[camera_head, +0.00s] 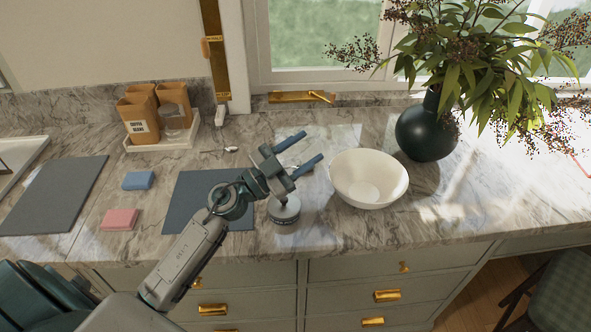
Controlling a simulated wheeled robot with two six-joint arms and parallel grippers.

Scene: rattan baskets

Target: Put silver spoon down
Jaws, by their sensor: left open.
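A small silver spoon (232,149) appears to lie on the marble counter (350,235), behind the dark mat and in front of the white tray. It is small in the picture. My left gripper (307,150) reaches over the counter from the lower left. Its two blue-grey fingers are apart, pointing to the upper right, with nothing seen between them. It is to the right of the spoon and apart from it. A pale shiny thing partly shows behind the gripper; I cannot tell what it is. My right gripper is out of view.
A white bowl (368,178) stands right of my gripper, and a round silver-topped item (284,211) below it. A dark mat (185,202), pink sponge (120,219), blue sponge (138,180), wooden canisters (139,121) and black vase (424,134) stand around. The front right counter is clear.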

